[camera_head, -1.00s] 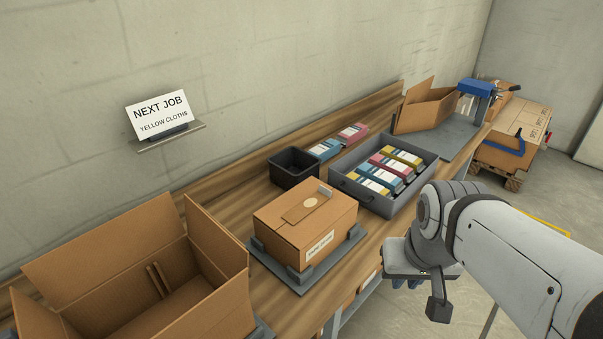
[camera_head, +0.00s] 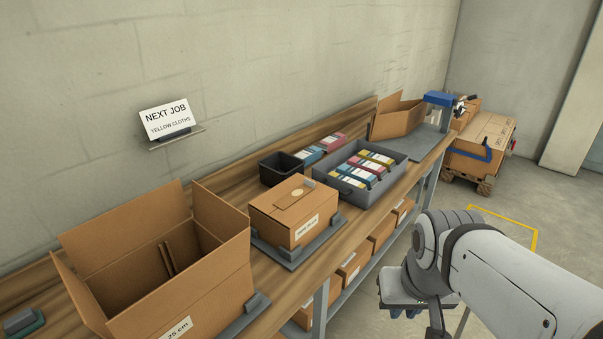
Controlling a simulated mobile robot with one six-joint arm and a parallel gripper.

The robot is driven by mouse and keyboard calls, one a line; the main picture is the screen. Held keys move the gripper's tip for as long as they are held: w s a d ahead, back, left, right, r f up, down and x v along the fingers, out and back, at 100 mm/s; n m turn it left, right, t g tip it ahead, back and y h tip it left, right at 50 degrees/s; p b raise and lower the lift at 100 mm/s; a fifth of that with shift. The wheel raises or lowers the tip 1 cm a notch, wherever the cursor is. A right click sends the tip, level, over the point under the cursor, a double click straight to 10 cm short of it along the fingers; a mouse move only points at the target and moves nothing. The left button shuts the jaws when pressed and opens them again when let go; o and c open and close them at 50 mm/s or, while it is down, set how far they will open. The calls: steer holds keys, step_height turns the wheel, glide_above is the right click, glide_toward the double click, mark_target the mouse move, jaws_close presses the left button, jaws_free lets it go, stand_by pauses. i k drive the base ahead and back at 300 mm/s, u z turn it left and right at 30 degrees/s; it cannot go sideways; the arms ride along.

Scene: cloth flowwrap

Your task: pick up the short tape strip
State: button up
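I cannot make out a short tape strip for certain in this view. A closed brown carton (camera_head: 293,212) sits on a grey holder on the bench. Its top bears a tan strip-like patch and a pale round mark; I cannot tell whether the patch is tape. My gripper (camera_head: 405,312) is at the lower right, in front of the bench and apart from it. It points down, mostly hidden by the wrist and cut by the picture edge, so its opening does not show.
An open carton (camera_head: 172,291) stands at front left, beside a teal-and-grey item (camera_head: 22,322). Beyond the closed carton are a black bin (camera_head: 281,168) and a grey tray (camera_head: 372,194) of wrapped cloths. A blue-topped device (camera_head: 441,98) stands at the far end.

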mark_target(308, 186)
steer(key=z, duration=0.05)
steer(key=i, duration=0.9)
steer(key=u, duration=0.05)
